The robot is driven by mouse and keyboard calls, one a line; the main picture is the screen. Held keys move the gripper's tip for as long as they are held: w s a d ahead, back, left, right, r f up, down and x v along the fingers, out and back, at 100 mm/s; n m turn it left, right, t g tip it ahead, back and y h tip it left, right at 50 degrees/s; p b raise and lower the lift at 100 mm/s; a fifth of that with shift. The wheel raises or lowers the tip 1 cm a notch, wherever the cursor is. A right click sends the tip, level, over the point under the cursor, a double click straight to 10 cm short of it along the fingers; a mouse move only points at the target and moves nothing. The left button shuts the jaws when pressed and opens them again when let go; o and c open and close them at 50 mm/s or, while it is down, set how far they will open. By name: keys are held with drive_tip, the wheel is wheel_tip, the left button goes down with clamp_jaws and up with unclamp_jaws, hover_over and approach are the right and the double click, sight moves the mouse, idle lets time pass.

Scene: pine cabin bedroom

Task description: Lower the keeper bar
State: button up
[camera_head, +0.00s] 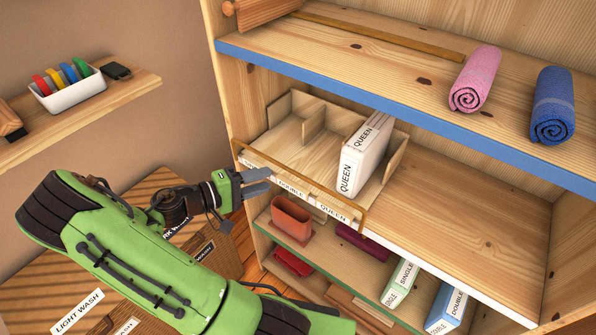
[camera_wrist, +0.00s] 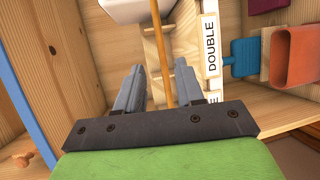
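The keeper bar (camera_head: 300,176) is a thin golden-brown rail. It runs across the open front of a wooden divider tray (camera_head: 300,140), a little above a strip of size labels (camera_head: 291,189), with short bent ends. A white box marked QUEEN (camera_head: 364,152) stands upright in the tray's right part, behind the bar. My gripper (camera_head: 268,181) is at the left half of the bar, in front of the tray. In the wrist view my gripper (camera_wrist: 158,78) is open, with the bar (camera_wrist: 159,45) passing between its fingers. Gaps show on both sides of the bar.
A blue-edged shelf (camera_head: 400,107) with pink (camera_head: 475,78) and blue (camera_head: 553,105) rolled towels overhangs the tray. Below are a red-brown bin (camera_head: 291,218) and boxes marked SINGLE (camera_head: 401,282) and DOUBLE (camera_head: 446,308). The shelf right of the tray (camera_head: 460,230) is clear.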

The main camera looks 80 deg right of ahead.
sight(290, 172)
drive_tip(key=b+x, duration=0.1)
drive_tip(key=x, duration=1)
drive_tip(key=shift+d+f, duration=0.2)
clamp_jaws()
